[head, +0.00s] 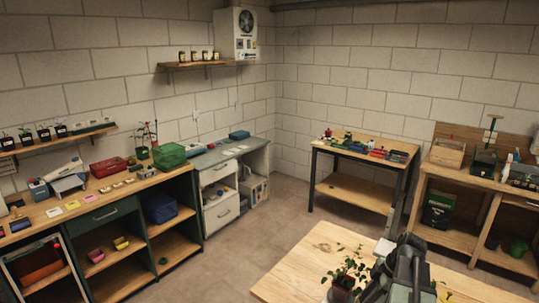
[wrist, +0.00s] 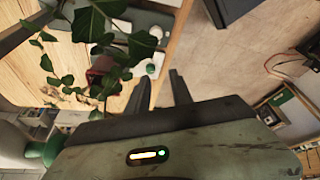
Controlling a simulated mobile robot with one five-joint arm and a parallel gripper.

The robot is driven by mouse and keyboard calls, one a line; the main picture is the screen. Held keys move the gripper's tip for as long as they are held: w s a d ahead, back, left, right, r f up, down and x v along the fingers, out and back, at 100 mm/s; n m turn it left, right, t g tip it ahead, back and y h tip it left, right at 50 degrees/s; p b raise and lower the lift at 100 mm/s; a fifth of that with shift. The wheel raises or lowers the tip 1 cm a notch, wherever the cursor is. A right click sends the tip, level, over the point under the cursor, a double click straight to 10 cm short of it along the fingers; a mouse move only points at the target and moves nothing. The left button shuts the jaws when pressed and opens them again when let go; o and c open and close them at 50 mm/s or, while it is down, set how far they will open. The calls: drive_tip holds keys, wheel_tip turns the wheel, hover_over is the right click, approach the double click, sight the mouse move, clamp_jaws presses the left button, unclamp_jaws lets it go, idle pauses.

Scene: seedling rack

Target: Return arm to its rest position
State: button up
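In the wrist view my gripper (wrist: 161,80) has its two dark fingers apart, with nothing between them; the wooden table's edge and the floor show past the gap. In the head view my arm rises at the bottom right, over the near wooden table (head: 312,262); its fingers cannot be made out there. A leafy potted plant (head: 345,275) stands on this table just left of my arm. Its leaves (wrist: 88,22) also hang across the left of the wrist view, close to the left finger but apart from it.
A green cabinet bench (head: 185,215) with boxes and small pots runs along the left wall. A small table (head: 355,185) with tools stands at the back. A wooden workbench (head: 455,198) stands at the right. Open floor (head: 225,262) lies between the left bench and the near table.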

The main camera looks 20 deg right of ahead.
drive_tip(key=w+a+f+m+g+h+b, duration=0.1)
drive_tip(key=a+m, duration=0.5)
drive_tip(key=a, duration=1)
drive_tip(key=w+a+f+m+g+h, duration=0.1)
drive_tip(key=w+a+m, duration=0.3)
drive_tip(key=a, duration=1.2)
drive_tip(key=shift+w+a+f+m+h+b, duration=0.2)
drive_tip(key=shift+a+f+m+h+b, duration=0.2)
drive_tip(key=shift+f+m+h, duration=0.65)
